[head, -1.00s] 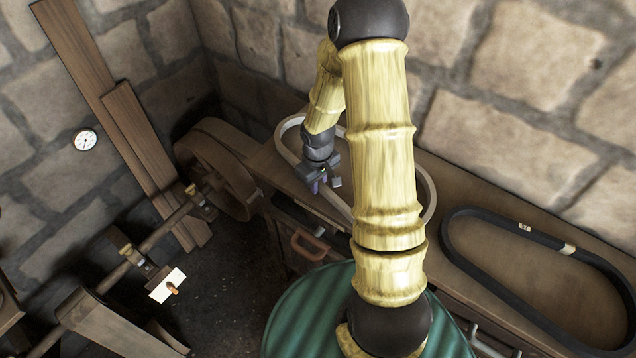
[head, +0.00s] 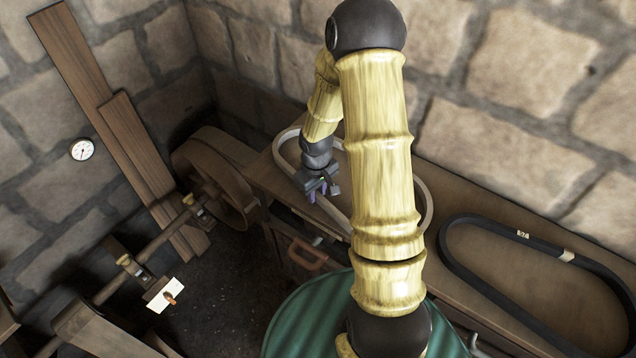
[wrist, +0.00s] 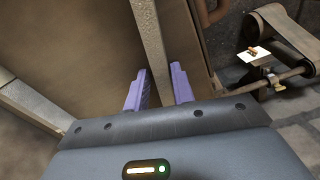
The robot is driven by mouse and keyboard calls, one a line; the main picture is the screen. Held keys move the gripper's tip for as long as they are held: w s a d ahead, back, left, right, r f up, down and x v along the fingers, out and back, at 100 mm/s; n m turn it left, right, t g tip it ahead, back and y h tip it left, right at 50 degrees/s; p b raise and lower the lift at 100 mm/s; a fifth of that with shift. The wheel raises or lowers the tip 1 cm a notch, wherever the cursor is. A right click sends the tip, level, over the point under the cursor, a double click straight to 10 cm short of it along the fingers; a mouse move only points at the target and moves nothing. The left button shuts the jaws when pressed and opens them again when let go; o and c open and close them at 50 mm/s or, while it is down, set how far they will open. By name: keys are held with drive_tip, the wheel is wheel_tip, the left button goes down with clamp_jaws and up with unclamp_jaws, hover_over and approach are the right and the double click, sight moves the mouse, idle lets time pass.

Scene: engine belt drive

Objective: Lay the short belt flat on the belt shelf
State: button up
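A pale grey belt loop, which I take as the short belt (head: 427,200), lies at the left part of a long brown shelf (head: 455,190) along the wall. My arm hides its middle. My gripper (head: 317,194) is at the loop's front left strand. Another stretch of the loop (wrist: 30,105) shows at the left there. I cannot tell whether the loop rests fully on the shelf.
A larger black belt (head: 480,290) lies on the right part of the shelf. A wooden pulley drum (head: 215,180) on a shaft stands left of the shelf, with a white tag (head: 165,296) nearby. A green ribbed drum (head: 310,320) stands in front. Stone walls close off the back.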

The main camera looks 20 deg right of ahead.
drive_tip(key=shift+s+a+r, duration=0.1)
drive_tip(key=shift+s+a, duration=0.05)
drive_tip(key=shift+a, duration=0.2)
wheel_tip(320, 180, up, 17)
drive_tip(key=b, duration=0.2)
drive_tip(key=shift+d, duration=0.35)
drive_tip(key=shift+r, duration=0.2)
wheel_tip(320, 180, up, 7)
drive_tip(key=p, duration=0.6)
drive_tip(key=shift+f, duration=0.1)
